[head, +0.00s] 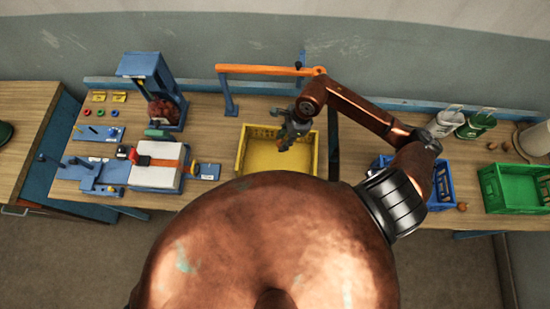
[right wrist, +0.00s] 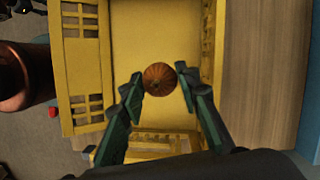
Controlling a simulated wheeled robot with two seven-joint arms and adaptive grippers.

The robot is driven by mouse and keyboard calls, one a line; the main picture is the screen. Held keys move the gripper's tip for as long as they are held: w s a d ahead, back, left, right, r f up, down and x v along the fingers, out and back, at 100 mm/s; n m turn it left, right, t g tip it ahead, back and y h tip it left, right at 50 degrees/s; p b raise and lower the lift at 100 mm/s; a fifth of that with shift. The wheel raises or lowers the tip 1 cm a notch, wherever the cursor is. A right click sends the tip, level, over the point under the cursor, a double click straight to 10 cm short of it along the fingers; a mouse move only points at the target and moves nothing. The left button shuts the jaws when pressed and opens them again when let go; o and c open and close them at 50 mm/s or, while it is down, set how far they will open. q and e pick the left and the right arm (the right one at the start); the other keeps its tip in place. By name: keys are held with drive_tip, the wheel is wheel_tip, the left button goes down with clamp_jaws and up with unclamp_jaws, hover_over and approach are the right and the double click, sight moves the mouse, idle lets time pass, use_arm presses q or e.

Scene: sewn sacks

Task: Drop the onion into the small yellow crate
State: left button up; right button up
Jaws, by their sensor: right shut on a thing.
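The small yellow crate (head: 262,157) stands on the table in the middle of the head view. Its slotted wall (right wrist: 83,50) and floor show in the right wrist view, with no other item seen inside. My right gripper (head: 286,140) is over the crate, pointing down. It is shut on the onion (right wrist: 159,79), a round brown-orange bulb between the fingertips (right wrist: 160,84). In the head view the onion (head: 283,147) is a small spot below the fingers. The onion appears above the crate floor; its exact height is hard to tell. My left gripper is not in view.
An orange bar (head: 265,70) on blue posts stands behind the crate. A blue stand with a reddish sack (head: 163,110) and a white block (head: 157,175) are to the left. A green crate (head: 517,186), a blue crate (head: 442,182) and tins (head: 478,124) are at right.

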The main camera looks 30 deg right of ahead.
drive_tip(key=shift+f, duration=0.55)
drive_tip(key=o, duration=1.1)
drive_tip(key=v, duration=1.2)
